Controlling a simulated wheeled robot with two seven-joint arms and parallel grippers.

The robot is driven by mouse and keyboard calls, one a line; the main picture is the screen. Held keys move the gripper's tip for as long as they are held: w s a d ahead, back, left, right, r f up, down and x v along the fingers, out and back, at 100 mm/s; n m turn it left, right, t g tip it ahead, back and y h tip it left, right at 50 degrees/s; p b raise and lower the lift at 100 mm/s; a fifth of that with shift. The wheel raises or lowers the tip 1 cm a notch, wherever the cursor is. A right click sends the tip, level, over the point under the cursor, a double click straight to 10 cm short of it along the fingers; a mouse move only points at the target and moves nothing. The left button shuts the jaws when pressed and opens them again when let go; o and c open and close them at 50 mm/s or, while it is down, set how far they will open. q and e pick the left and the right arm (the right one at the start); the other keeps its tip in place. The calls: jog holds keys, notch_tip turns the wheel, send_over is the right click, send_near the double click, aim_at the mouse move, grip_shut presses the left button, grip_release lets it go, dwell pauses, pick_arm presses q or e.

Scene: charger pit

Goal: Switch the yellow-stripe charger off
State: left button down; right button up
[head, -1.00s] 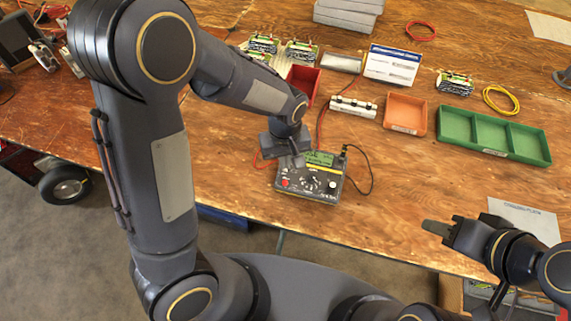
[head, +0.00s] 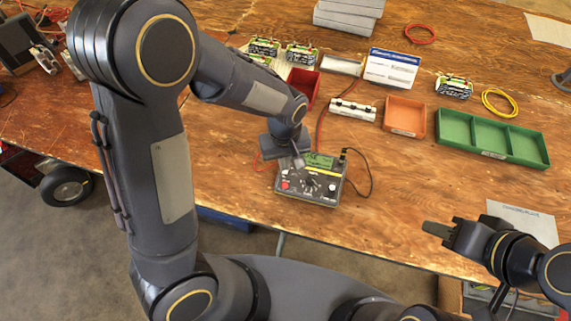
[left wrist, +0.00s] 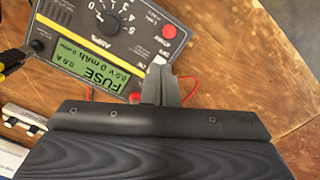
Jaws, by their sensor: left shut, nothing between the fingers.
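The yellow-stripe charger (head: 326,193) is a dark box near the table's front edge, with a green display, a dial and a red button (head: 285,185) at its left front. In the left wrist view the charger (left wrist: 70,28) is upside down. Its display (left wrist: 93,73) reads FUSE, 0.0V and 0 mAh. Its dial (left wrist: 107,16) and red button (left wrist: 169,32) are in view. My left gripper (head: 299,163) is shut and empty over the charger's upper left part; its fingers (left wrist: 160,72) appear close to the face, contact unclear. My right gripper (head: 428,228) hangs at the lower right, away from the charger.
A black cable (head: 370,172) loops right of the charger. Behind it are a white terminal strip (head: 353,109), a red bin (head: 302,84), an orange tray (head: 404,115) and a green compartment tray (head: 493,153). The table right of the charger is mostly clear.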

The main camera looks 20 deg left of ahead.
pick_arm(q)
notch_tip(320, 180, up, 5)
jog(key=p, duration=0.4)
jog(key=shift+r, duration=0.2)
dwell(0.3)
jog(key=s+a+r+m+t+h, duration=0.2)
jog(key=s+a+r, duration=0.2)
jog(key=s+r, duration=0.3)
jog(key=s+a+r+m+t+h, duration=0.1)
jog(key=s+a+r+m+t, duration=0.1)
jog(key=s+a+r, duration=0.3)
jog(key=s+r+t, duration=0.1)
jog(key=s+r, duration=0.1)
jog(key=s, duration=0.2)
jog(key=shift+t+h, duration=0.3)
jog(key=shift+h, duration=0.1)
jog(key=shift+a+r, duration=0.1)
